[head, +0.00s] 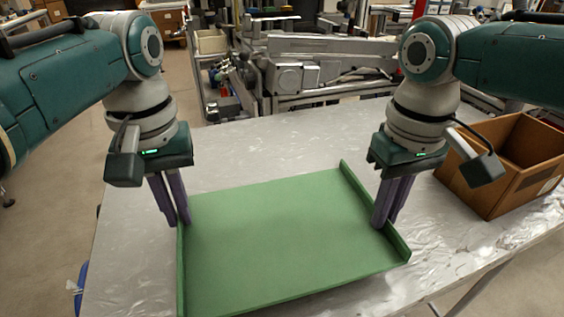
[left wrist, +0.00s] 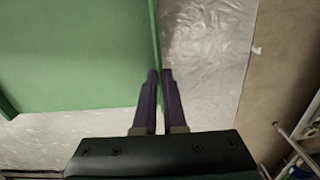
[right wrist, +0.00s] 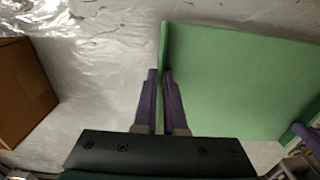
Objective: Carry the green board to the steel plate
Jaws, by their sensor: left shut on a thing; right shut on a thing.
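The green board (head: 285,235) is a flat tray-like panel with raised walls at its left and right ends, over the silvery table. My left gripper (head: 180,222) is shut on its left end wall; the left wrist view shows the fingers (left wrist: 159,76) on either side of the board's edge (left wrist: 70,55). My right gripper (head: 383,222) is shut on its right end wall; the right wrist view shows the fingers (right wrist: 159,76) at that wall of the board (right wrist: 240,80). I cannot tell whether the board touches the table. No separate steel plate can be made out from the silvery tabletop.
The silvery table (head: 250,145) has bare room behind the board and to its right. An open brown box (head: 488,190) stands at the table's right, close to my right gripper. Machinery (head: 320,70) stands beyond the table's far edge.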

